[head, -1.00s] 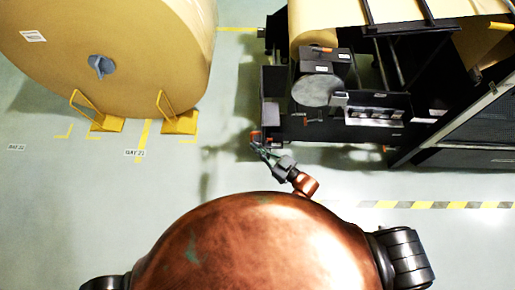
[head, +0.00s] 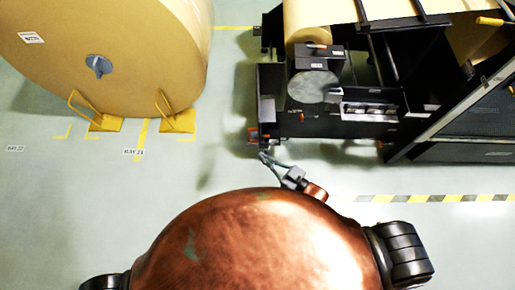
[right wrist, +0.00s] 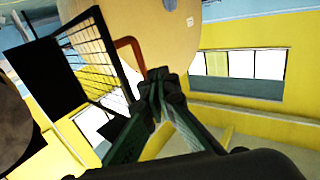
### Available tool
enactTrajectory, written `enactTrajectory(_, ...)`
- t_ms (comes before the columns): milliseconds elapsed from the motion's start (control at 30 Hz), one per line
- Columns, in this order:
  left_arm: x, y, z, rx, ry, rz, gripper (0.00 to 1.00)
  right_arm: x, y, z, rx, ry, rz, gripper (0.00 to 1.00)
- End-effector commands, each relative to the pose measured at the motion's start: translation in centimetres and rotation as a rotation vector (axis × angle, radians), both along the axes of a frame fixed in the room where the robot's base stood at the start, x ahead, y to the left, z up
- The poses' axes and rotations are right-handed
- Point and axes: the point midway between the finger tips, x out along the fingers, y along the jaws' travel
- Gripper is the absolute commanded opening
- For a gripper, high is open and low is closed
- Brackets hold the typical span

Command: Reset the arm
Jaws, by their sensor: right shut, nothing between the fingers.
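My right gripper (head: 264,157) shows in the head view just beyond my copper-coloured body, near the lower left corner of the black machine (head: 262,110). Its fingers are shut with nothing between them. In the right wrist view the two fingertips (right wrist: 160,80) meet, with a red-orange bent bar (right wrist: 128,48) and a dark mesh panel (right wrist: 92,55) behind them. I cannot tell whether the fingers touch the machine. My left gripper is not in view.
A large kraft paper roll (head: 120,40) stands at the upper left, with yellow chocks (head: 178,119) at its foot. A yellow-black floor stripe (head: 430,198) runs at the right. The grey floor (head: 70,200) at the left is clear.

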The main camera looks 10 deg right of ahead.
Motion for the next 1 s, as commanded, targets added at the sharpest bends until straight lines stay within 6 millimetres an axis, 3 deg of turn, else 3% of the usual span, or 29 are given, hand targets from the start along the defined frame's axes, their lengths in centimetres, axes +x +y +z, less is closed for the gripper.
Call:
enactTrajectory(100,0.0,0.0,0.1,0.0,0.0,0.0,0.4,-2.3,-1.3,-0.1,-0.001,0.002,-0.004,0.0)
enactTrajectory(300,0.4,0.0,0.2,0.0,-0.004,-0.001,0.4,-4.6,-2.4,-0.1,-0.001,0.001,-0.004,0.0)
enactTrajectory(733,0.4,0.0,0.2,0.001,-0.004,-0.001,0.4,-5.1,-3.0,-0.7,-0.011,0.008,-0.01,0.0)
enactTrajectory(867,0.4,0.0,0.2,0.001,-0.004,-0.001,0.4,-4.3,-4.9,-4.8,-0.076,0.068,-0.059,0.0)
enactTrajectory(1000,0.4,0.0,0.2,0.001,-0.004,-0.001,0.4,-4.1,-9.4,-13.0,-0.2,0.202,-0.158,0.0)
